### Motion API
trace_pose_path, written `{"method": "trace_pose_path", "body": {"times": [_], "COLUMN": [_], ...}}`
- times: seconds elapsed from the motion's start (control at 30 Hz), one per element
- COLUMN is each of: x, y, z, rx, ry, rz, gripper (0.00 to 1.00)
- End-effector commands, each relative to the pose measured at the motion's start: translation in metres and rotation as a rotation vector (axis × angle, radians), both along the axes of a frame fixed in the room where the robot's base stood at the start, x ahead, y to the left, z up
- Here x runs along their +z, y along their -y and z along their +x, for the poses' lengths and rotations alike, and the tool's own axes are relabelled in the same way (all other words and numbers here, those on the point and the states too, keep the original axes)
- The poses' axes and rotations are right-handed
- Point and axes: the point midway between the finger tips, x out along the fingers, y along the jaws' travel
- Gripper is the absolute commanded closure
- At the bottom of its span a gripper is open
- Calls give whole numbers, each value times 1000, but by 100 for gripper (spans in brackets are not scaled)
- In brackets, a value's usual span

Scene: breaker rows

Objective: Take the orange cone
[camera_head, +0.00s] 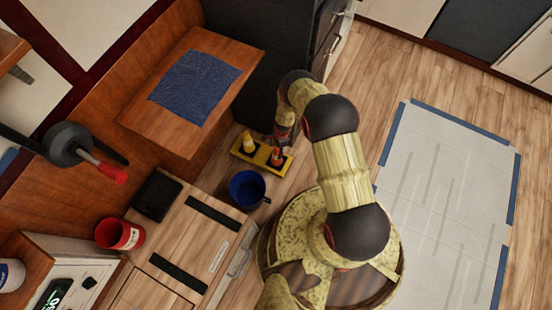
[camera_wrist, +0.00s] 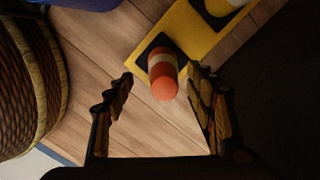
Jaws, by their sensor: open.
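The orange cone (camera_head: 277,158) has a white band and stands on a black square at the right end of a yellow strip (camera_head: 262,158). In the wrist view, the orange cone (camera_wrist: 163,80) shows between the two fingertips, its rounded orange top facing the camera. My gripper (camera_head: 285,136) is open and comes from above and right, close over the cone. In the wrist view, my gripper (camera_wrist: 160,75) has a finger on each side of the cone, with a gap on both sides. I cannot tell how far down the fingers reach.
A yellow cone (camera_head: 249,143) stands at the other end of the strip. A blue pot (camera_head: 247,189) is close in front of the strip. A red mug (camera_head: 120,235) stands further left. A wooden block with a blue cloth (camera_head: 196,87) rises behind.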

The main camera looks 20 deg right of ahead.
Motion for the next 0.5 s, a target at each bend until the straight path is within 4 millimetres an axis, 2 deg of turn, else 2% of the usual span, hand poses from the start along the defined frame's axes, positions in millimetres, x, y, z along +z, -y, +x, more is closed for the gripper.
{"method": "trace_pose_path", "body": {"times": [0.2, 0.3, 0.5], "x": [-34, -44, -44], "y": [-2, -4, -4], "z": [4, 5, 6], "rx": [1, 0, 0], "ry": [-1, 0, 1], "rz": [0, 0, 0], "gripper": [45, 45, 45]}}
